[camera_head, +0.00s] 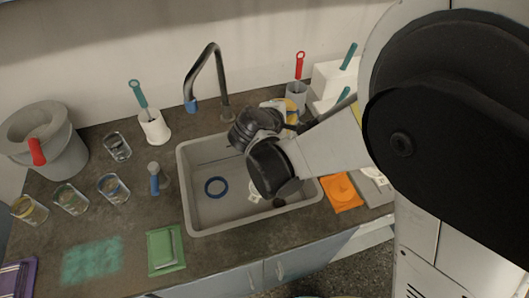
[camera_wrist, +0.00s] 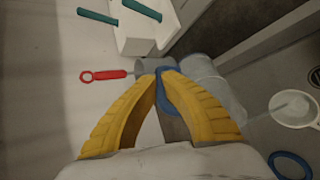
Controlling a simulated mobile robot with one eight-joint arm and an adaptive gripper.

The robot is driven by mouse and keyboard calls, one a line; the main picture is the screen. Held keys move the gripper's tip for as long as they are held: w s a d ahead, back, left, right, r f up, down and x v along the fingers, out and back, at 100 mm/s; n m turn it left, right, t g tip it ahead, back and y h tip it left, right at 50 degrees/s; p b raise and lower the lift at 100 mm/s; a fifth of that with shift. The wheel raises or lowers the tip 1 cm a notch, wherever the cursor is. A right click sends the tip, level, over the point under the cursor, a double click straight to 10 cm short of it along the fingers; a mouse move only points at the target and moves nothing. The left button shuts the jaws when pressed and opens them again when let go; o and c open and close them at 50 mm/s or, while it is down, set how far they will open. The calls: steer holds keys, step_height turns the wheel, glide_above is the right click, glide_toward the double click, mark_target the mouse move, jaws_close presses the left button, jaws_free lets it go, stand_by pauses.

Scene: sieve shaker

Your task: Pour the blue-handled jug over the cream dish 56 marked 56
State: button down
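The blue-handled jug (camera_wrist: 218,88) is a grey cylinder in the wrist view, just beyond my fingers and lying across the picture. My gripper (camera_wrist: 166,72) has its two yellow fingers closed together at the tips on the jug's blue handle (camera_wrist: 166,102). In the head view my gripper (camera_head: 290,112) is over the sink's back right corner, and my wrist hides most of the jug. A round cream dish (camera_wrist: 296,108) lies in the sink in the wrist view. No number is readable on it. In the head view my arm partly covers the pale pieces in the sink.
The sink (camera_head: 188,190) holds a blue ring (camera_head: 216,187). A grey cup (camera_head: 302,88) with a red-handled tool (camera_head: 300,62) stands behind my gripper. The faucet (camera_head: 208,66) rises at the back. Several glasses stand left of the sink, near a green pad (camera_head: 166,250).

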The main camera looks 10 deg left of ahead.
steer(key=shift+s+a+f+t+b, duration=0.1)
steer(key=shift+s+a+t+b, duration=0.2)
steer(key=shift+t+b, duration=0.3)
stand_by(0.5)
steer(key=shift+s+f+h+b, duration=0.1)
steer(key=shift+f+h+b, duration=0.05)
steer(key=shift+h+b, duration=0.2)
